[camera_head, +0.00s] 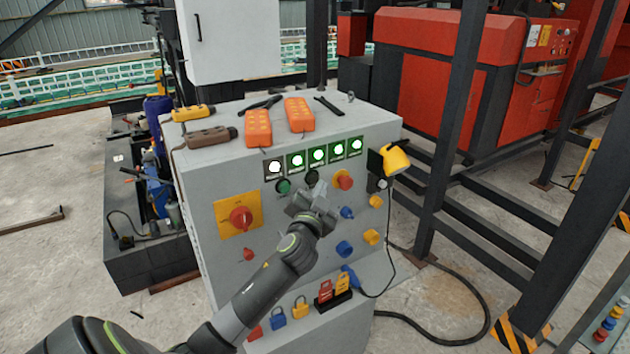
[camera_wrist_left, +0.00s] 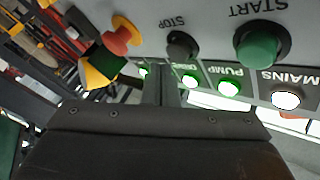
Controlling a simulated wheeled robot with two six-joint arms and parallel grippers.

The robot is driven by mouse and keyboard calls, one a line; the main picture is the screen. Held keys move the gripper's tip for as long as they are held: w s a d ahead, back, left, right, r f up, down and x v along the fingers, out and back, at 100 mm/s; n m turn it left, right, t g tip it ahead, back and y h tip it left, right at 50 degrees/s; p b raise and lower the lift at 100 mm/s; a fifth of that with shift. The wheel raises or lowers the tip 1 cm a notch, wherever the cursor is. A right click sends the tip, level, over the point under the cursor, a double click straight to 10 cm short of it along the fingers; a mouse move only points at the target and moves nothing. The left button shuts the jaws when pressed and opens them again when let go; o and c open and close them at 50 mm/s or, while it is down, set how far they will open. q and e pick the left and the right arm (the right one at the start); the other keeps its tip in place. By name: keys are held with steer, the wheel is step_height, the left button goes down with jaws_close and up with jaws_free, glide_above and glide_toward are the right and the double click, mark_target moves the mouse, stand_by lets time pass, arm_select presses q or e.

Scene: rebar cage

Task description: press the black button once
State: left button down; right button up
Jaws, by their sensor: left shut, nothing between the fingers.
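The black button (camera_head: 311,177) is on the front of the grey control cabinet (camera_head: 215,180), right of a green button (camera_head: 283,186). In the left wrist view the black button (camera_wrist_left: 182,45) has a STOP label, and the green one (camera_wrist_left: 258,47) has a START label. My left gripper (camera_head: 319,189) is shut and empty, just below the black button in the head view. In the left wrist view my shut fingers (camera_wrist_left: 160,75) point toward the panel, a little below and left of the black button. I cannot tell whether they touch anything. My right gripper is not in view.
A red knob (camera_head: 345,180) is right of the black button, and a row of lit lamps (camera_head: 318,154) is above it. A red switch on a yellow plate (camera_head: 240,216) is at left. Orange pendants (camera_head: 258,128) lie on top.

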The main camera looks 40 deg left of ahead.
arm_select(q)
steer(key=shift+w+a, duration=0.15)
steer(key=shift+a, duration=0.2)
steer(key=shift+w+a+r+b, duration=0.1)
steer(key=shift+w+a+b, duration=0.25)
steer(key=shift+a, duration=0.4)
stand_by(1.0)
steer(key=shift+d, duration=0.1)
steer(key=shift+s+d, duration=0.25)
steer(key=shift+d, duration=0.25)
steer(key=shift+s+d, duration=0.25)
steer(key=shift+d, duration=0.25)
steer(key=shift+s+d+p, duration=0.15)
steer(key=shift+s+d, duration=0.15)
steer(key=shift+d, duration=0.5)
steer(key=shift+s+d+p, duration=0.2)
steer(key=shift+s+d, duration=0.15)
steer(key=shift+d, duration=0.4)
steer(key=shift+s+d+p, duration=0.15)
steer(key=shift+s+d, duration=0.15)
steer(key=shift+d, duration=0.5)
